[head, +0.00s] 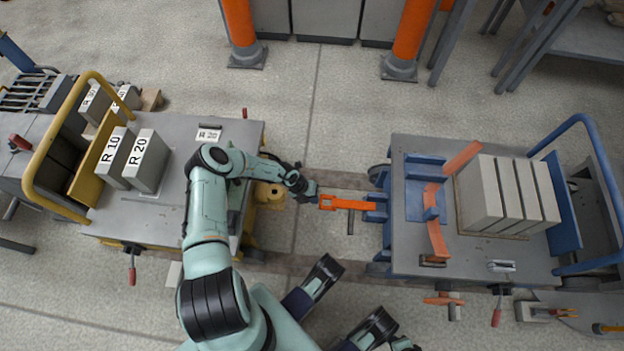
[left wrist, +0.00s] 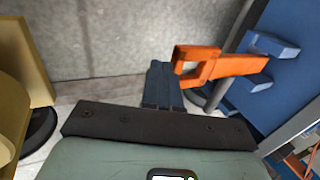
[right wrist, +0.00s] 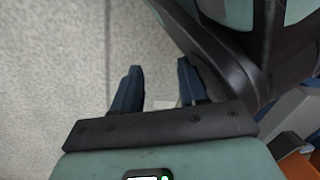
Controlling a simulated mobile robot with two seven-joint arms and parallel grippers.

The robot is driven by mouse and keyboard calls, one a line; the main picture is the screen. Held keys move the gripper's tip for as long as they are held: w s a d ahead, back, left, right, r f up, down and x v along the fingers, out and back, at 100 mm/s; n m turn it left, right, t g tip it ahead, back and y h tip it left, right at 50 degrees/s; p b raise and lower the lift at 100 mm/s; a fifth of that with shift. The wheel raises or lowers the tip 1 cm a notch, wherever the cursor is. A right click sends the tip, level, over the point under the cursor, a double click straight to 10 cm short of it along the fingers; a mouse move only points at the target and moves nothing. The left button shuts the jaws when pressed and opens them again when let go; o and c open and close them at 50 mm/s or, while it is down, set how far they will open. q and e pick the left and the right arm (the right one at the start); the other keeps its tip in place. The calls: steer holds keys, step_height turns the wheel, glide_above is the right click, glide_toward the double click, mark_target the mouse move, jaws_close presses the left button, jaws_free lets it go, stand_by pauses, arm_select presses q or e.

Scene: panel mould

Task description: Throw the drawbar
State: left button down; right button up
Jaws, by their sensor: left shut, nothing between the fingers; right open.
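The orange drawbar (head: 340,203) sticks out leftward from the blue bracket on the right cart (head: 405,265), with a loop at its free end. In the left wrist view the drawbar (left wrist: 225,66) lies just right of my fingers. My left gripper (head: 312,196) is shut and empty, its tips close beside the loop end; I cannot tell if they touch it. It also shows in the left wrist view (left wrist: 161,80). My right gripper (right wrist: 160,82) is open and empty over grey floor.
A yellow coupling (head: 270,194) sits on the left cart (head: 165,215), facing the drawbar across a gap. Grey blocks labelled R 10 (head: 114,158) and R 20 (head: 147,162) stand on that cart. Several grey slabs (head: 505,193) stand on the right cart. Orange posts (head: 410,35) stand behind.

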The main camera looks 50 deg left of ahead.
stand_by(0.3)
arm_select(q)
steer(key=p+v, duration=0.4)
steer(key=v, duration=0.9)
steer(key=shift+p, duration=0.3)
arm_select(e)
steer(key=w+a+r+t, duration=0.1)
steer(key=w+a+r, duration=0.1)
steer(key=w+r, duration=0.2)
step_height(320, 180, up, 3)
steer(key=shift+w+r+n+t, duration=0.1)
steer(key=shift+w+n+t, duration=0.2)
steer(key=shift+t, duration=0.1)
arm_select(q)
steer(key=shift+s+r, duration=0.1)
steer(key=shift+s, duration=0.05)
